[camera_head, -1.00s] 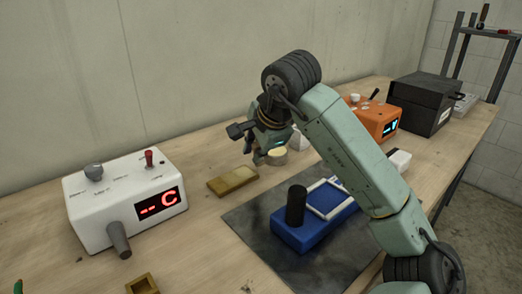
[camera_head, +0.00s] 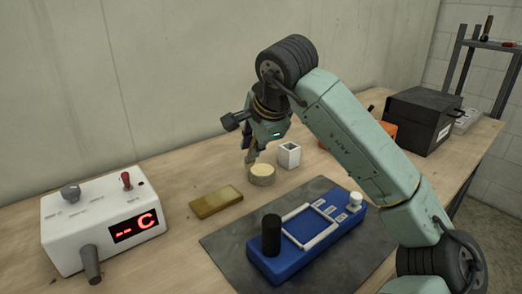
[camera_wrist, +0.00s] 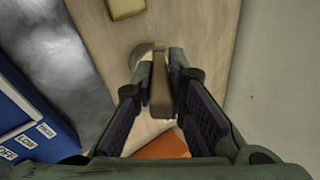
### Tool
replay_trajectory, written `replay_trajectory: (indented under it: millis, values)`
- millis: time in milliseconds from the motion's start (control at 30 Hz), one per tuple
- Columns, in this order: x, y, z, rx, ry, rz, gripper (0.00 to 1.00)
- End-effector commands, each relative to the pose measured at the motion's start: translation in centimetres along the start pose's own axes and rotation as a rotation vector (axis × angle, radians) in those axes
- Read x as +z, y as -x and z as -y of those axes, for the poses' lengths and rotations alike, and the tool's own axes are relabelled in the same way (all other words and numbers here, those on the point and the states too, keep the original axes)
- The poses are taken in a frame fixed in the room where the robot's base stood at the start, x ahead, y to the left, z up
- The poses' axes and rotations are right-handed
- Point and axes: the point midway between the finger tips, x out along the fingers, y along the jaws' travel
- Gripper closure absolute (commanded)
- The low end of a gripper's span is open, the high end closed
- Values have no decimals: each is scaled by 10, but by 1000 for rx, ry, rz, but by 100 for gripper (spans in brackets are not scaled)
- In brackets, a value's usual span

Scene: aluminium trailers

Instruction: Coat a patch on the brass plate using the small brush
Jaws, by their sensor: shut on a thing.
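My gripper (camera_head: 251,153) points down just behind and left of a round pot with a cream top (camera_head: 262,176). In the wrist view my gripper (camera_wrist: 161,80) is shut on the small brush (camera_wrist: 160,92), whose brown flat side shows between the fingers. The brush's lower end is mostly hidden, and I cannot tell whether it touches the pot. The brass plate (camera_head: 215,202) lies flat on the bench, left of and nearer than the pot. It also shows at the top of the wrist view (camera_wrist: 125,8).
A small white square holder (camera_head: 289,155) stands right of the pot. A blue device with a black knob (camera_head: 310,238) sits on a dark mat (camera_head: 225,240). A white box with a red display (camera_head: 105,218) stands at left. An orange box (camera_head: 385,132) is partly behind my arm.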

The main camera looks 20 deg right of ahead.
Motion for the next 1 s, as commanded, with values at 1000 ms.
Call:
replay_trajectory:
  millis: [1000]
  values:
    - [18,25,22,0,11,8,100]
